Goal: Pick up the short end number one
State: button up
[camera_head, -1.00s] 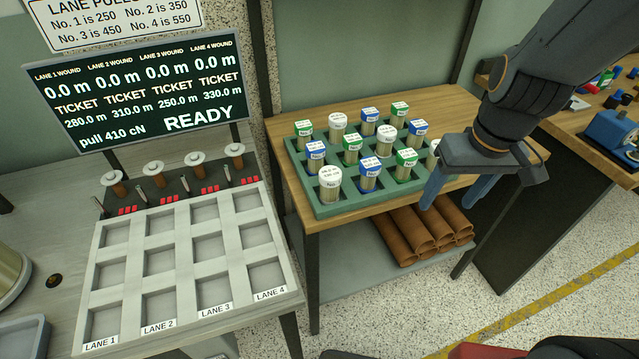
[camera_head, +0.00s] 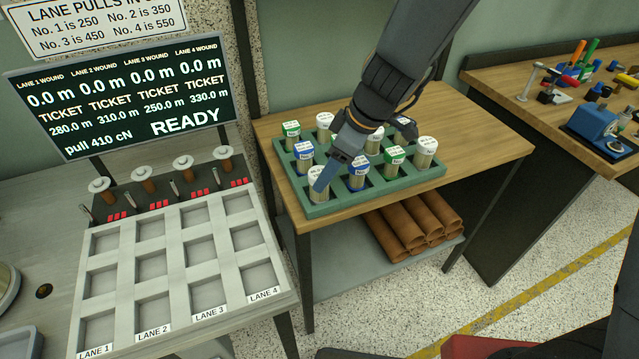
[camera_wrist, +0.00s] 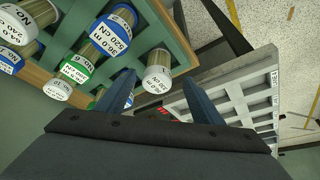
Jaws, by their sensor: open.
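A green tray (camera_head: 395,190) on the wooden table holds several short pale ends with white, blue or green labelled caps. The front-left end (camera_head: 318,184) has a white cap; its lettering is too small to read surely. My gripper (camera_head: 328,172) is over that front-left corner, open and empty, and partly hides this end. In the wrist view, a white-capped end (camera_wrist: 158,80) shows just beyond and between my open fingers, apart from them. Blue-capped (camera_wrist: 112,30) and green-capped (camera_wrist: 76,68) ends stand beside it. Which end is number one I cannot tell.
A grey rack (camera_head: 186,265) with lanes 1 to 4 and empty pockets stands to the left. A screen (camera_head: 125,90) behind it reads READY; a sign (camera_head: 100,15) lists lane pulls. Brown rolls (camera_head: 410,228) lie on the lower shelf. The table's right side is clear.

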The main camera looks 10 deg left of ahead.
jog(key=shift+w+a+p+x, duration=0.15)
jog(key=shift+p+x, duration=0.25)
jog(key=shift+x, duration=1)
jog(key=shift+w+a+p+x, duration=0.1)
jog(key=shift+p+x, duration=0.3)
jog(key=shift+x, duration=0.95)
jog(key=shift+r, duration=0.1)
jog(key=c, duration=1.2)
jog(key=shift+o, duration=0.2)
